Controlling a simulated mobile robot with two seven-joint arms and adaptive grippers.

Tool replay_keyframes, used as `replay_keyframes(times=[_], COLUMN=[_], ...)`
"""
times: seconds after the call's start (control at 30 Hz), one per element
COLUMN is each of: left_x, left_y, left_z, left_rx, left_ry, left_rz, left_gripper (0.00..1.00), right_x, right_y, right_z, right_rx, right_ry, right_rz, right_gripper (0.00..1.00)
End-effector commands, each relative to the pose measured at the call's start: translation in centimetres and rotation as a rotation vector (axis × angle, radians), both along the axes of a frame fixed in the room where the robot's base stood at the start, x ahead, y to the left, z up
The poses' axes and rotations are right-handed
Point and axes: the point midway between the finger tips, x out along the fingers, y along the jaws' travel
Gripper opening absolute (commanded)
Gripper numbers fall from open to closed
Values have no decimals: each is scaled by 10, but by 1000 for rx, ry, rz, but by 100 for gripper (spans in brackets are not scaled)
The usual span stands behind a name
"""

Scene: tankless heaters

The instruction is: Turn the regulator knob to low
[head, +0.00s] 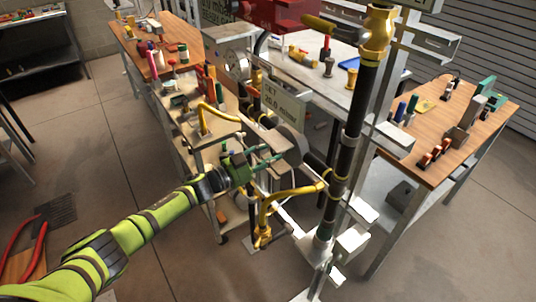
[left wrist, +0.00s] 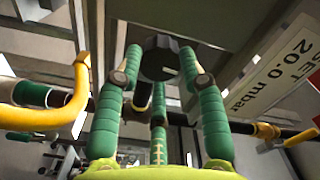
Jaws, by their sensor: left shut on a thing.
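The regulator knob (left wrist: 160,57) is black and faceted, in the upper middle of the left wrist view. The green fingers of my left gripper (left wrist: 160,75) are closed around it, on its left and right sides, with another finger below. In the head view my left gripper (head: 272,157) reaches in from the left to the round grey regulator (head: 291,146) on the pipe stand. The fingers hide most of the knob there. A sign (head: 284,106) reading "SET 20.0 mbar" is above it; it also shows at right in the left wrist view (left wrist: 280,75). My right gripper is not in view.
A black vertical pipe (head: 352,140) with brass fittings stands right of the regulator. Yellow pipes (head: 290,195) run below it, close to my gripper. A tool cart (head: 185,95) and workbenches (head: 440,130) stand behind.

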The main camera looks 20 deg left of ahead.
Motion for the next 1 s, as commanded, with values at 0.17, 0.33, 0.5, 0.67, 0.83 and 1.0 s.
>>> replay_keyframes(times=[0.17,0.33,0.5,0.67,0.83,1.0], left_x=[2,2,2,2,1,1], left_y=[3,3,3,3,2,1], left_z=[4,4,3,3,2,1], left_rx=[-34,-44,-43,-43,-41,-40], left_ry=[20,27,27,27,28,30], left_rz=[8,7,6,6,4,2], left_gripper=[7,7,7,44,50,50], right_x=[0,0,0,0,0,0], right_y=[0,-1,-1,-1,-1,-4], right_z=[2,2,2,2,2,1], right_rx=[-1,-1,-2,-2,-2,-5], right_ry=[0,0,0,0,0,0], right_rz=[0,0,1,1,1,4], right_gripper=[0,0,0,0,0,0])
